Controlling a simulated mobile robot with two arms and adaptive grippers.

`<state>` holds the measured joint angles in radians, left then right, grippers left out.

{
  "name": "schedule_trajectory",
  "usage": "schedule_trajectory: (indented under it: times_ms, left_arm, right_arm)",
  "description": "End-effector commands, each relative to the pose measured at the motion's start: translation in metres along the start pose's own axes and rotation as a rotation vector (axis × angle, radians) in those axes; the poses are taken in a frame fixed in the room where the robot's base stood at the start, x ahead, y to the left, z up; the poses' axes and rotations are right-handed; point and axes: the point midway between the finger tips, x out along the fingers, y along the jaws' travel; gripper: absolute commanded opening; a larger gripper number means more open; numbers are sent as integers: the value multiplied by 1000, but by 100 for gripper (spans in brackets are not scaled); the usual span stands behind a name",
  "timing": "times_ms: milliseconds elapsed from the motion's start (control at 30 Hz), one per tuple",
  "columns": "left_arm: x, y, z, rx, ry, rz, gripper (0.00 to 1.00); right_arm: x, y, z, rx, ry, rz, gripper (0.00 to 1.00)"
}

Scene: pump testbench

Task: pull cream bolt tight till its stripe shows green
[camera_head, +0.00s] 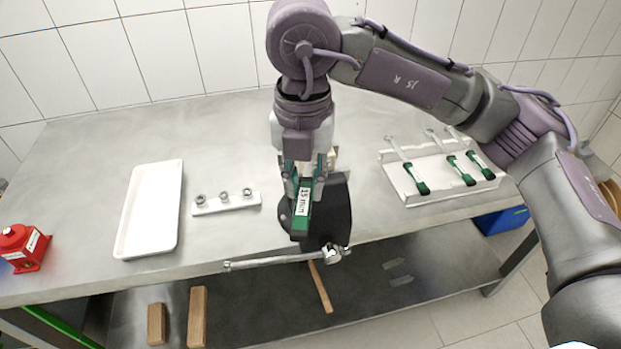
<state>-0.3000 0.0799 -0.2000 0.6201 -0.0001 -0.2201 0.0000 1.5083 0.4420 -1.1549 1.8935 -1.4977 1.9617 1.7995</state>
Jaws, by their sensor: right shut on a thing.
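My right gripper (304,178) points down over the middle of the bench. It is shut on the green handle of a wrench (301,208) with a white label that seems to read 15 mm. A dark round-edged plate (336,205) lies just below and behind the handle. A small cream part (333,157) shows behind the gripper, mostly hidden; I cannot tell if it belongs to the cream bolt. No bolt stripe is visible. A silver bar with a wider right end (280,261) runs along the bench's front edge, below the handle. My left gripper is not in view.
A white tray (124,246) and a strip with three metal pieces (227,209) stand left on the bench (95,180). A red device (24,247) is at far left. A white holder (436,196) with green-handled wrenches stands right. A hammer (321,287) and wooden blocks lie below.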

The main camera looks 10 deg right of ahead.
Motion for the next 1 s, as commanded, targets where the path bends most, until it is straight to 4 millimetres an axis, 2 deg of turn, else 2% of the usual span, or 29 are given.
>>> schedule_trajectory:
  times_ms: [267,800,1000]
  left_arm:
    - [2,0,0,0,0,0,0]
    - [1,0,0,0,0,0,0]
    - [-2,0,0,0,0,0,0]
  right_arm:
    - [-1,11,0,62,-2,13,0]
    - [-2,12,0,67,-3,14,0]
    - [-9,12,0,67,-4,15,0]
